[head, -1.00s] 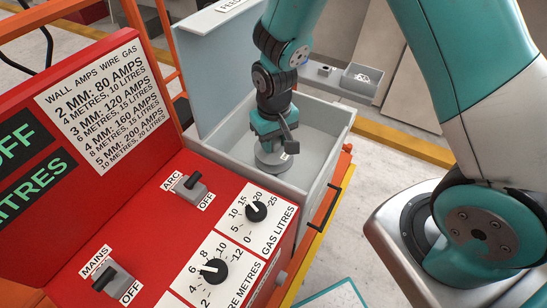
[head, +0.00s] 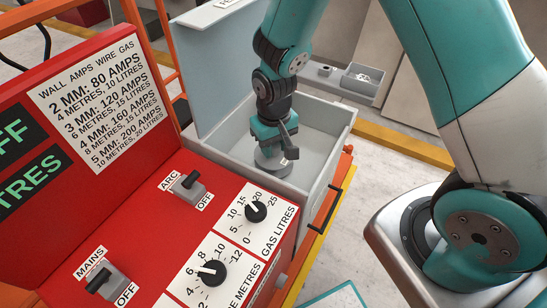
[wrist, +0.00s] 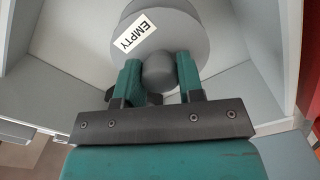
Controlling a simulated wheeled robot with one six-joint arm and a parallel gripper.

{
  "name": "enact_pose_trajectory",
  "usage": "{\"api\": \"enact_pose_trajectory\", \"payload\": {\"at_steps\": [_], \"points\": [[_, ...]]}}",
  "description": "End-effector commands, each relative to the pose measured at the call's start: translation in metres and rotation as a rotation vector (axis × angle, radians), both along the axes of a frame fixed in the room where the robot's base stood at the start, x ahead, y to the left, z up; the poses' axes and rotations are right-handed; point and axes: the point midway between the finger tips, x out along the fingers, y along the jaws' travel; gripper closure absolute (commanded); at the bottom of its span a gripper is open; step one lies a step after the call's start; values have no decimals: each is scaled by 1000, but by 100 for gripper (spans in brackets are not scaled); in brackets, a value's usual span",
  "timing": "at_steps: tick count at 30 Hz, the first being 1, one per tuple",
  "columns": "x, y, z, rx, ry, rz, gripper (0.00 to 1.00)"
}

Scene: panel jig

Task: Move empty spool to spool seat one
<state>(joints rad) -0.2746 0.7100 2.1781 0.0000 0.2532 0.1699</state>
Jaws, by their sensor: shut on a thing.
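The empty spool (wrist: 178,38) is a grey disc with a white label reading EMPTY. In the head view the spool (head: 270,163) is inside the open grey box (head: 330,127), at its floor, partly hidden by my gripper. My gripper (wrist: 158,78) is shut on the spool's round grey knob, with one teal finger on each side. In the head view my gripper (head: 273,145) reaches down into the box. I cannot tell whether the spool touches the floor or hangs just above it. No seat marked one can be made out.
The box's grey lid (head: 215,65) stands open at the back left. A red control panel (head: 130,190) with switches and dials is in front. A small grey tray (head: 362,80) sits on a ledge behind. The box walls surround my gripper closely.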

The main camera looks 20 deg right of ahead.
Motion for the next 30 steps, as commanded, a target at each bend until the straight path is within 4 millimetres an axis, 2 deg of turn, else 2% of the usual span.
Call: {"api": "enact_pose_trajectory", "payload": {"at_steps": [3, 4, 7, 17, 30], "points": [[0, 0, -3, 0, 0, 0, 93], [0, 0, -2, 0, 0, 0, 58], [0, 0, -2, 0, 0, 0, 35], [0, 0, 0, 0, 0, 0, 35], [0, 0, 36, 0, 1, 0, 35]]}}
